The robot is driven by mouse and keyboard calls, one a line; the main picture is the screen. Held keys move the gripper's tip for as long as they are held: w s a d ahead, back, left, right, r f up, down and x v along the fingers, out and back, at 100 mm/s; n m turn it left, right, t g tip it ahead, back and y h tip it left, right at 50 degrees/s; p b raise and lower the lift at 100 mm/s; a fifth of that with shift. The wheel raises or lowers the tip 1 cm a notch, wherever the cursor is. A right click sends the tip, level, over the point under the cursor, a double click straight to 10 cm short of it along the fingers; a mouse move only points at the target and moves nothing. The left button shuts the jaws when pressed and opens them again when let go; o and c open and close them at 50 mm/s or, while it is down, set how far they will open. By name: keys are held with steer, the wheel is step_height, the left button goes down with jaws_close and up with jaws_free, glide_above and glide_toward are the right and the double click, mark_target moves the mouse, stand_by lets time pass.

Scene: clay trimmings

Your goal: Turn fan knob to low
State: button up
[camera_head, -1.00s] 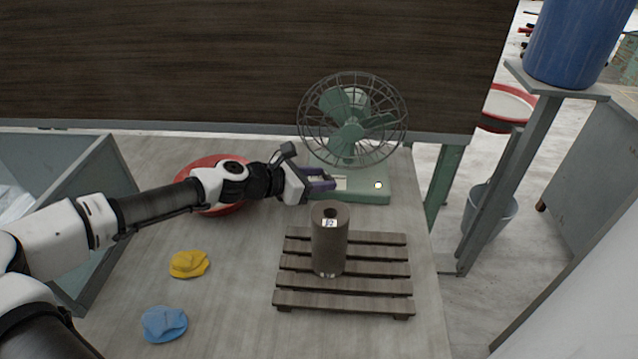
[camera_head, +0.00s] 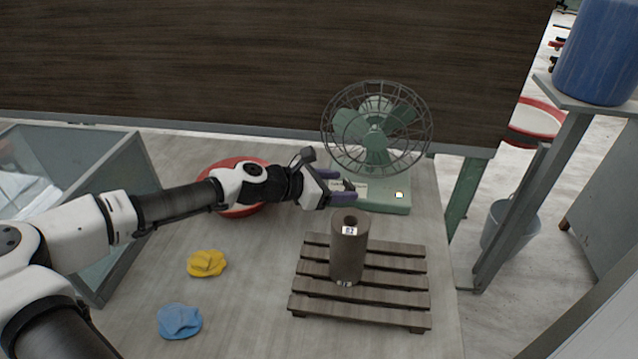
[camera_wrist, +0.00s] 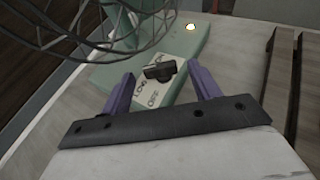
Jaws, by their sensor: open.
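The green fan (camera_head: 376,130) with its wire cage stands at the back of the table. Its base (camera_head: 385,196) carries a small lit light (camera_head: 399,195), glowing yellowish. In the wrist view the dark knob (camera_wrist: 160,71) sits on a pale label plate (camera_wrist: 152,85) marked LOW and OFF, with other lettering partly hidden by the knob. My gripper (camera_head: 342,187) is at the front left of the fan base. In the wrist view its two purple fingers (camera_wrist: 162,85) are open, one on each side of the knob plate, with the knob between and slightly beyond them. No contact shows.
A brown cylinder (camera_head: 348,250) stands on a wooden slatted pallet (camera_head: 360,290) just in front of my gripper. A red dish (camera_head: 232,211) lies behind my arm. Yellow (camera_head: 206,263) and blue (camera_head: 180,321) clay pieces lie at front left. A glass-sided bin (camera_head: 120,230) stands left.

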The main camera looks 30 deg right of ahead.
steer(key=b+v, duration=0.3)
steer(key=v, duration=1)
steer(key=shift+a, duration=0.15)
